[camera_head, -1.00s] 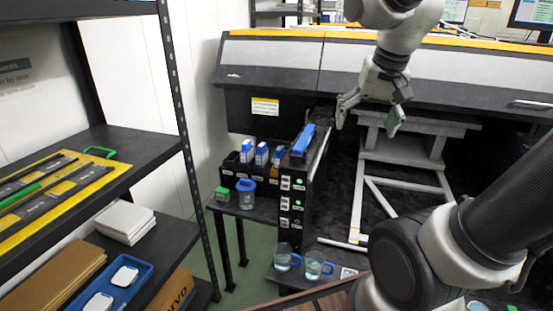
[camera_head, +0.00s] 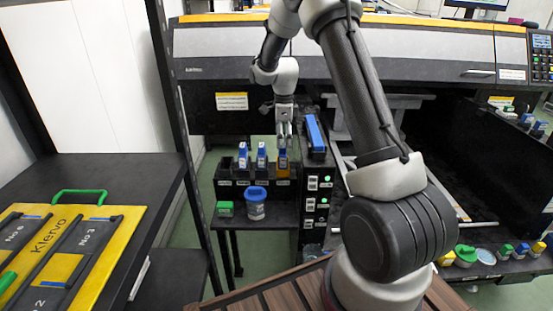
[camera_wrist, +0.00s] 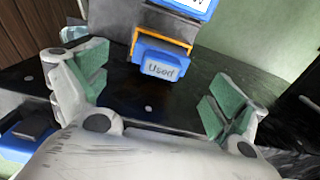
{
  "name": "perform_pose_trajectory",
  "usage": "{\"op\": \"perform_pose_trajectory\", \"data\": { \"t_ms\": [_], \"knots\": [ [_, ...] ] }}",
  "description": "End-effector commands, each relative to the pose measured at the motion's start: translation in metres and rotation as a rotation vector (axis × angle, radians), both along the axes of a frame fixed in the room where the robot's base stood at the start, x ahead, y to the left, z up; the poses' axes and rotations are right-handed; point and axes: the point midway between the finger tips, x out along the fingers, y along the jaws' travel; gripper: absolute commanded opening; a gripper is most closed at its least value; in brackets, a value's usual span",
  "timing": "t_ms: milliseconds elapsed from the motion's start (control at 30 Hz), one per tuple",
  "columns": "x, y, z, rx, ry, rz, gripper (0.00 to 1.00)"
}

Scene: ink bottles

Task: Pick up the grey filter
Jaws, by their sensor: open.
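No thing in view is plainly the grey filter. In the wrist view a grey block (camera_wrist: 172,22) with an orange frame and a blue tab (camera_wrist: 160,68) marked "Used" lies ahead, between and beyond my fingertips. My gripper (camera_wrist: 157,92) is open, its green pads wide apart, with nothing between them. In the head view my gripper (camera_head: 284,137) points down over the right end of a black rack (camera_head: 228,187). It partly hides an orange-and-blue piece (camera_head: 282,164) there. Two blue-topped bottles (camera_head: 243,157) (camera_head: 262,156) stand to its left.
A blue-lidded cup (camera_head: 256,205) and a green box (camera_head: 225,209) stand on the small black table (camera_head: 265,216). A black tower (camera_head: 312,190) with a blue item (camera_head: 315,133) on top rises close right of my gripper. A shelf (camera_head: 160,168) stands at the left.

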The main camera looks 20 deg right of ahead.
Motion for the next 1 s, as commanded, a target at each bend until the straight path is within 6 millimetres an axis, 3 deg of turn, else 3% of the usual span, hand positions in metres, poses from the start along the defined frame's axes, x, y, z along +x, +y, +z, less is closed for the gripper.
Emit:
{"op": "perform_pose_trajectory", "data": {
  "t_ms": [367, 633, 867, 1000],
  "knots": [
    [0.002, -0.001, -0.04, 0.0, 0.005, -0.023, 0.96],
    [0.001, -0.002, -0.079, 0.0, 0.005, -0.022, 0.96],
    [0.001, -0.002, -0.084, 0.0, 0.003, -0.022, 0.96],
    [0.001, -0.002, -0.084, 0.0, 0.003, -0.021, 0.75]
  ]
}}
